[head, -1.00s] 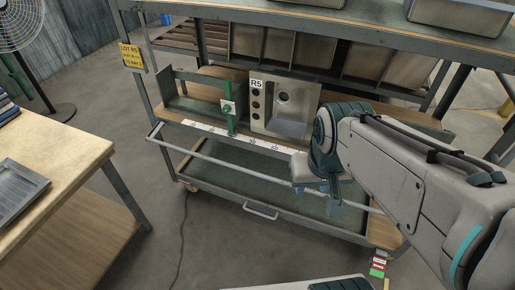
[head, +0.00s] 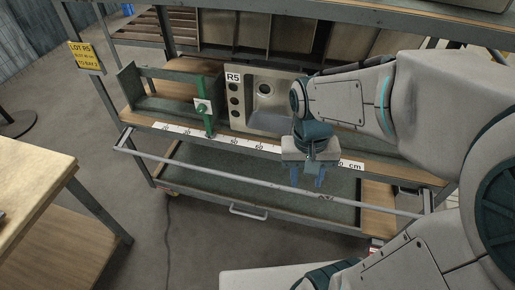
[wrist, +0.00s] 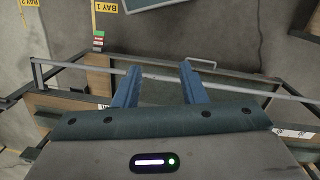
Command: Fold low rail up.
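The low rail (head: 215,170) is a thin grey bar across the front of the rack, held out on short side arms below the shelf with the ruler strip. It lies low, in front of the lower tray. My gripper (head: 307,182) points down with blue fingers apart and empty; its tips overlap the rail's right half in the head view. In the wrist view the rail (wrist: 240,87) crosses just by the tips of my open gripper (wrist: 160,70). I cannot tell whether they touch.
A sink (head: 265,98) marked R5 stands on the shelf, beside a green clamp post (head: 207,107). A drawer-like lower tray (head: 220,185) with a handle lies behind the rail. A wooden table (head: 35,185) is at left. Floor between them is clear.

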